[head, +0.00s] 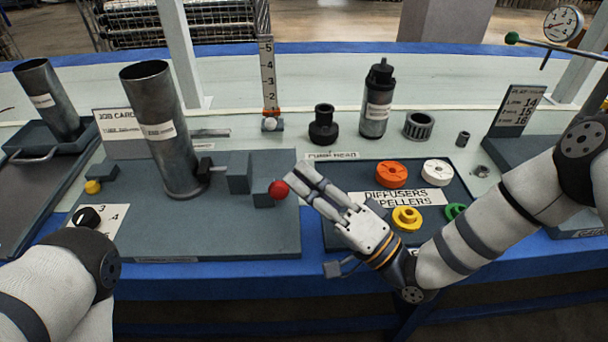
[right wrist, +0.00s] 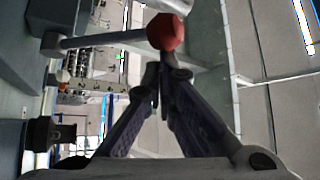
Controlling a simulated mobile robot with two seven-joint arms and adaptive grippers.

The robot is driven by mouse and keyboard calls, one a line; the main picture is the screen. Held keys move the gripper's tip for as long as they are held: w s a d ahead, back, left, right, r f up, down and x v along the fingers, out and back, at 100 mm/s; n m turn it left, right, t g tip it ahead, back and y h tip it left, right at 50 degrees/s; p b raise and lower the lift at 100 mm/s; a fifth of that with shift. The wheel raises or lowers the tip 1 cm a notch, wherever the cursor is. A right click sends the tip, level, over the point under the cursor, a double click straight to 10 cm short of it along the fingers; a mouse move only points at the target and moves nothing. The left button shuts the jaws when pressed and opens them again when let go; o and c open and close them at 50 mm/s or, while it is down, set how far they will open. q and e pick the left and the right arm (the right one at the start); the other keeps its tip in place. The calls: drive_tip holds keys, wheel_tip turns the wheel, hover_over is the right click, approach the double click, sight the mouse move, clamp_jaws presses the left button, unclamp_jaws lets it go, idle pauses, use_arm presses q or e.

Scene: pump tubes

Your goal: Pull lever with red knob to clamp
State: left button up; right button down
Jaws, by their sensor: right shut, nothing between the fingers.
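The red knob (head: 278,189) sits at the front right of a grey clamp block (head: 240,172) on the left grey base plate. A metal tube (head: 162,130) stands upright on that plate, left of the block, with a black clamp pad (head: 204,169) beside it. My right gripper (head: 298,182) is shut and empty, its fingertips just right of the knob. In the right wrist view the red knob (right wrist: 166,32) is on a metal rod (right wrist: 105,39), just beyond the closed fingertips (right wrist: 158,72). Contact cannot be told. My left gripper is out of view; only my left arm shows.
A tray (head: 330,232) right of the plate holds orange (head: 391,174), white (head: 437,172) and yellow (head: 407,219) discs. Black fittings and a pump body (head: 376,105) stand behind. A yellow button (head: 92,187) and black dial (head: 87,217) are at left.

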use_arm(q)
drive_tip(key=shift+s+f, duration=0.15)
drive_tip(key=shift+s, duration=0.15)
use_arm(e)
drive_tip(key=shift+s+f, duration=0.3)
drive_tip(key=shift+s, duration=0.15)
